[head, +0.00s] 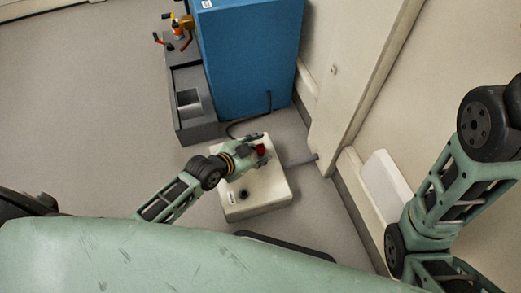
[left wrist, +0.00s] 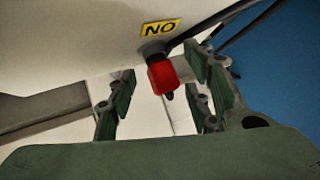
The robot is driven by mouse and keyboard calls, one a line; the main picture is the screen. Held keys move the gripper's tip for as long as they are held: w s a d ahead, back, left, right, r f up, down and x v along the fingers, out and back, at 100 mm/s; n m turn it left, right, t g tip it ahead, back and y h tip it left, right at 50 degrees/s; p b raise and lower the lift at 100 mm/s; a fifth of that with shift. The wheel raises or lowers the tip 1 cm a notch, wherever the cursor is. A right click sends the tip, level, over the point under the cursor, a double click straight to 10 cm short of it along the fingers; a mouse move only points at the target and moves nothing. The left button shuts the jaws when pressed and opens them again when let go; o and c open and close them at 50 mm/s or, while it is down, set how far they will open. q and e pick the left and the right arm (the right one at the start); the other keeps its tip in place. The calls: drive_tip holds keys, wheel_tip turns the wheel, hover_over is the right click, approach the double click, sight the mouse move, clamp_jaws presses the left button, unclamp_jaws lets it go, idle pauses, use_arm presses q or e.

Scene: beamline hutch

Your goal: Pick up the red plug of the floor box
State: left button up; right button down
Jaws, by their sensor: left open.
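The floor box (head: 258,195) is a cream box on the floor, below the middle of the head view. Its red plug (head: 261,150) shows at the far part of the box, partly hidden by my left gripper (head: 262,147). In the left wrist view the red plug (left wrist: 161,73) sticks out of the pale box face, by a yellow label (left wrist: 160,28). My left gripper (left wrist: 162,78) is open, with its fingers on either side of the plug. A gap shows on the left; contact on the right is hard to tell. My right gripper is out of view.
A blue cabinet (head: 247,60) with a grey unit (head: 194,105) on its left stands behind the box. A dark cable (head: 240,125) runs from the cabinet towards the box. A cream wall post (head: 355,75) rises at the right. The floor at the left is clear.

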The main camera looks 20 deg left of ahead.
use_arm(q)
drive_tip(key=shift+c, duration=0.5)
drive_tip(key=c, duration=1)
drive_tip(key=shift+r, duration=0.15)
